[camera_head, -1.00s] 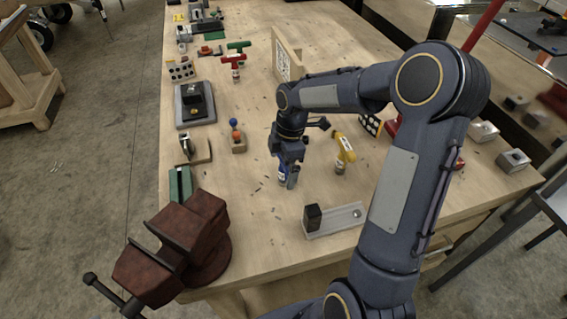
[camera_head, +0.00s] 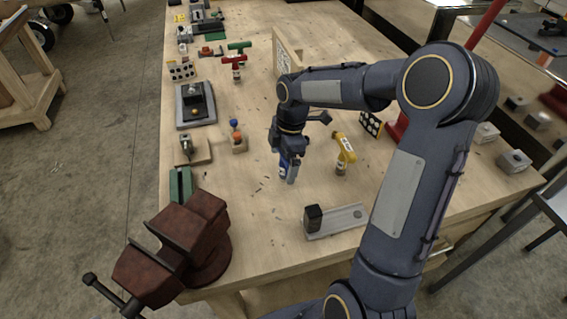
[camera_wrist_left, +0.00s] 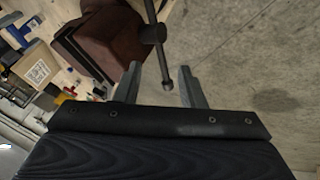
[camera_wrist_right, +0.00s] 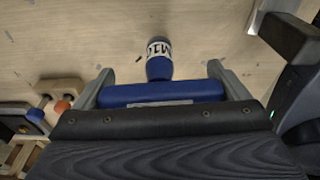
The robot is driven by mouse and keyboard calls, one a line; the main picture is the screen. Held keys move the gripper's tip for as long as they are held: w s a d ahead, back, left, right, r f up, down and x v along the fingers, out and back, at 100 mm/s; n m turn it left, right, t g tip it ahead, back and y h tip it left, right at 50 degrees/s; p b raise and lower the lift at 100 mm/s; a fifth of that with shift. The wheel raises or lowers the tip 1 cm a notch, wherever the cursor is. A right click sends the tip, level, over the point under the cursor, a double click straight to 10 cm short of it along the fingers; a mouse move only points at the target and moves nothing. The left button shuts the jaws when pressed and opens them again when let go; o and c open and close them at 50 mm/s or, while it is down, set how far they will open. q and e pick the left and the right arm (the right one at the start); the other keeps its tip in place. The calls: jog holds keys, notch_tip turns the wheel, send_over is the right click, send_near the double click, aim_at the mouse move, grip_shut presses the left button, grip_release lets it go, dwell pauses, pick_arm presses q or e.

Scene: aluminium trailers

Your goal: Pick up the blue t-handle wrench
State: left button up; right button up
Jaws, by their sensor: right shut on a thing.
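The blue t-handle wrench (camera_wrist_right: 160,93) lies across between the two fingers of my right gripper (camera_wrist_right: 160,90) in the right wrist view. Its blue bar spans the jaws, and its labelled shank (camera_wrist_right: 159,62) points away toward the wooden tabletop. In the head view my right gripper (camera_head: 290,168) is over the middle of the bench, shut on the wrench, whose blue and white shank (camera_head: 284,167) shows beside the fingers. Whether its lower end touches the table I cannot tell. My left gripper (camera_wrist_left: 162,88) is open and empty, near the vise handle; it is out of the head view.
A yellow t-handle tool (camera_head: 345,150) stands just right of my right gripper. A metal plate with a black block (camera_head: 337,220) lies in front. A brown vise (camera_head: 185,245) sits at the near left corner. Red (camera_head: 234,63) and green (camera_head: 239,46) t-handles stand farther back.

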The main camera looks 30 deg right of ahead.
jog(key=s+r, duration=0.1)
jog(key=r, duration=0.1)
jog(key=s+r, duration=0.2)
jog(key=s+r+b, duration=0.1)
jog(key=s+r, duration=0.1)
jog(key=r, duration=0.1)
jog(key=shift+a+r, duration=0.1)
jog(key=shift+a, duration=0.2)
jog(key=s+a+r+b, duration=0.1)
jog(key=s+r, duration=0.2)
jog(key=s, duration=0.6)
jog(key=shift+r+b, duration=0.35)
jog(key=shift+r, duration=0.05)
